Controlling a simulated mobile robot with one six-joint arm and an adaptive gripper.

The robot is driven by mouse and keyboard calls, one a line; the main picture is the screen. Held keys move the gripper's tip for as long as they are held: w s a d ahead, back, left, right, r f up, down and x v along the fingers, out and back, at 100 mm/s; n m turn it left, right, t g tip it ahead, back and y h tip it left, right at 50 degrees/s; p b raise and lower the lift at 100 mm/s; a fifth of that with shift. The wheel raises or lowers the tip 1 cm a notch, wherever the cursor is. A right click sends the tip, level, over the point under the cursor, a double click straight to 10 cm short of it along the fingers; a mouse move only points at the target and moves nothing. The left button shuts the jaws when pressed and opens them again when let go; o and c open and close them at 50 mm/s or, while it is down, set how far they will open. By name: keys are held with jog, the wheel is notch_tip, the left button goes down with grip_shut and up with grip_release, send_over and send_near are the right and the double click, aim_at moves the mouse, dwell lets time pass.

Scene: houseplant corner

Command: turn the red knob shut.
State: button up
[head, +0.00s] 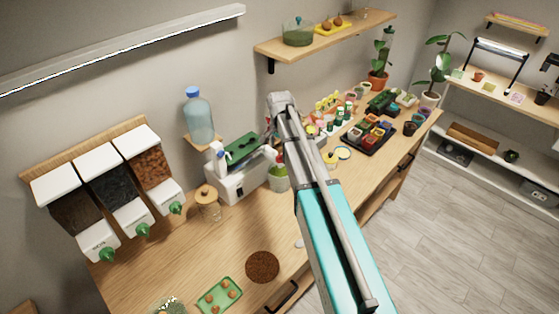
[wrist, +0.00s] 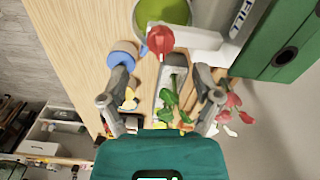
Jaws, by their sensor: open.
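The red knob (wrist: 160,40) shows in the wrist view, at the edge of a white unit (wrist: 195,42) with dark lettering. In the head view the white unit (head: 238,182) stands on the bench; a small reddish patch beside my arm may be the knob. My gripper (wrist: 162,76) is open, with its two fingers spread and nothing held between them. The knob lies ahead of the fingertips, near the middle of the gap in the picture, and appears apart from them. In the head view my arm hides the gripper's fingers.
A green-filled pot (wrist: 165,10) is close beside the knob. A blue round item (wrist: 121,54) lies near the left finger. A green box (wrist: 284,45) is at the right. A water bottle (head: 199,118) stands behind the unit. The bench front (head: 225,255) has bare room.

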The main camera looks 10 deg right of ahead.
aim_at(280, 156)
jog(key=shift+f+b, duration=2.2)
jog(key=shift+f, duration=0.25)
grip_shut()
